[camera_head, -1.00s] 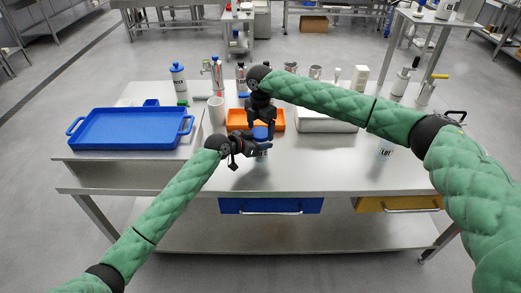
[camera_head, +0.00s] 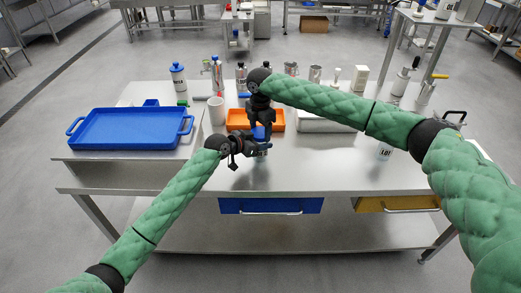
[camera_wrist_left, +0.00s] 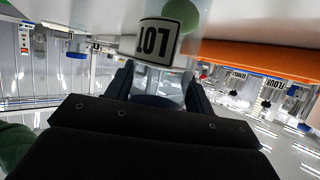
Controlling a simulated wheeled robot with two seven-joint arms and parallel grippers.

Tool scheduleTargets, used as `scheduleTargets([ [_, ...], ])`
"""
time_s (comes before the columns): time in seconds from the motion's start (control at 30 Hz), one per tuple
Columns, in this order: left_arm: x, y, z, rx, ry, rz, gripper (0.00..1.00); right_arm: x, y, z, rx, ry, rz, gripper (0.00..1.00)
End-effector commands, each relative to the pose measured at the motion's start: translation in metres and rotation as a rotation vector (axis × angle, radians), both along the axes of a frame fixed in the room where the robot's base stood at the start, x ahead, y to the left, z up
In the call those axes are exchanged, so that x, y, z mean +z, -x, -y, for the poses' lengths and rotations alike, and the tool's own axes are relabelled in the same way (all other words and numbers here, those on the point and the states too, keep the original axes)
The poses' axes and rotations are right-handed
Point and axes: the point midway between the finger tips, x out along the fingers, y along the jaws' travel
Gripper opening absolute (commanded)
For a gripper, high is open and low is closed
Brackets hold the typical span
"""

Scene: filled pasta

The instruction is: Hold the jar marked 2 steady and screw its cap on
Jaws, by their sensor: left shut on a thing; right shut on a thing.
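My left gripper (camera_head: 262,148) is shut on a clear jar (camera_head: 261,157) standing at the middle of the steel table. The left wrist view, which is upside down, shows the jar (camera_wrist_left: 190,60) between the fingers, with a black-framed LOT label and something green inside. The number on the jar is not visible. A blue cap (camera_wrist_left: 155,101) shows at its top end. I cannot tell how far the cap is threaded.
An orange tray (camera_head: 236,119) lies just behind the jar. A large blue tray (camera_head: 128,147) is at the left and a white mug (camera_head: 216,112) beside the orange tray. Another LOT jar (camera_head: 385,152) stands at the right under my right arm. The table front is clear.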

Motion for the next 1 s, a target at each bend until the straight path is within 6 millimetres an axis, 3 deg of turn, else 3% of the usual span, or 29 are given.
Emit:
scheduleTargets([
  [0.2, 0.0000, 0.0006, 0.0009, -0.001, 0.000, 0.000, 0.00, 0.0000, -0.0001, -0.0003, -0.179, -0.001, 0.000, 0.35],
  [0.53, -0.0002, 0.0007, 0.0010, -0.002, 0.000, -0.001, 0.00, 0.0002, -0.0003, -0.0003, -0.204, 0.000, 0.001, 0.35],
  [0.57, -0.0001, 0.0007, 0.0011, -0.002, 0.000, -0.001, 0.00, 0.0002, -0.0004, -0.0002, -0.203, 0.000, 0.001, 0.68],
  [0.63, -0.0002, 0.0007, 0.0010, -0.002, 0.000, -0.001, 0.00, 0.0002, -0.0003, -0.0003, -0.203, 0.000, 0.001, 0.82],
  [1.0, 0.0000, 0.0003, 0.0003, -0.001, 0.000, 0.000, 0.00, 0.0028, -0.0003, -0.0001, -0.202, 0.000, 0.001, 0.84],
])
